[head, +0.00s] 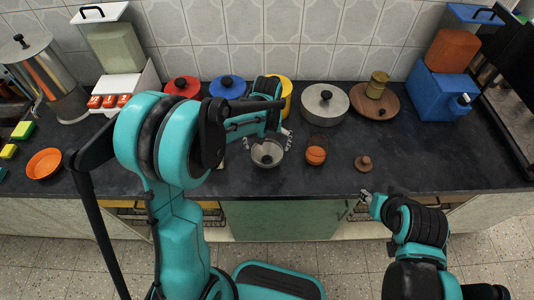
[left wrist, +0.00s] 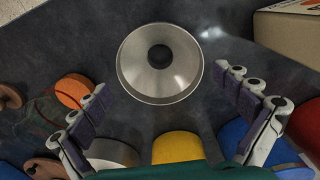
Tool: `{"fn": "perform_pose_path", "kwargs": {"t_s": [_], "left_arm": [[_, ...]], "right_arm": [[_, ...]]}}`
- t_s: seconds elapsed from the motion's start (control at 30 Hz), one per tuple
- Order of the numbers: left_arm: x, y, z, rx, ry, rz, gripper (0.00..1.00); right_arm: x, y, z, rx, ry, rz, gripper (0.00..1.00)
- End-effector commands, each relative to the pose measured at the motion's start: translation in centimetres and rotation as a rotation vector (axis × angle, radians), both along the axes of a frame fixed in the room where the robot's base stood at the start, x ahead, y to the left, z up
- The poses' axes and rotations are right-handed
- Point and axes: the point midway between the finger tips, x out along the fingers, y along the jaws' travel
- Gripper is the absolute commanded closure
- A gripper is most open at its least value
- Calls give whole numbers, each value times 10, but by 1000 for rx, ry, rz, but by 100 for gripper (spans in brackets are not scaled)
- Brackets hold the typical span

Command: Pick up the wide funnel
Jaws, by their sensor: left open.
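The wide funnel (head: 267,154) is a shiny steel cone with a dark round hole at its middle, on the dark counter near the front. In the left wrist view the funnel (left wrist: 160,84) lies ahead, around the gap between the fingertips. My left gripper (head: 267,139) is open above the funnel, one finger to each side. In the left wrist view its fingers (left wrist: 163,83) are spread wide with nothing between them but the funnel below. My right gripper (head: 366,198) is low, in front of the counter edge, far from the funnel; its jaws are too small to read.
An orange piece (head: 316,156) with a clear glass is right of the funnel, then a brown knobbed lid (head: 363,163). Behind stand a yellow pot (head: 286,93), a blue lid (head: 228,88), a red lid (head: 183,87) and a steel pot (head: 322,104). The counter's right front is clear.

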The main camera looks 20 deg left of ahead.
Motion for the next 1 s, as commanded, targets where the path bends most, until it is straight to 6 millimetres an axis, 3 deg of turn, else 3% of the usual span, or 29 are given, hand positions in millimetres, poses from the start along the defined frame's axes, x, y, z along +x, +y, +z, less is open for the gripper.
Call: {"fn": "perform_pose_path", "kwargs": {"t_s": [0.53, 0.8, 0.83, 1.0], "left_arm": [[1, 1, -71, 0, 1, 0, 0], [1, 1, -75, 0, 1, -1, 0], [1, 1, -75, 0, 1, -1, 3], [1, 1, -75, 0, 1, -1, 48]], "right_arm": [[0, 0, -34, 0, 0, 0, 60], [0, 0, -34, 0, 0, 0, 60], [0, 0, -34, 0, 0, 0, 60], [0, 0, -34, 0, 0, 0, 60]]}}
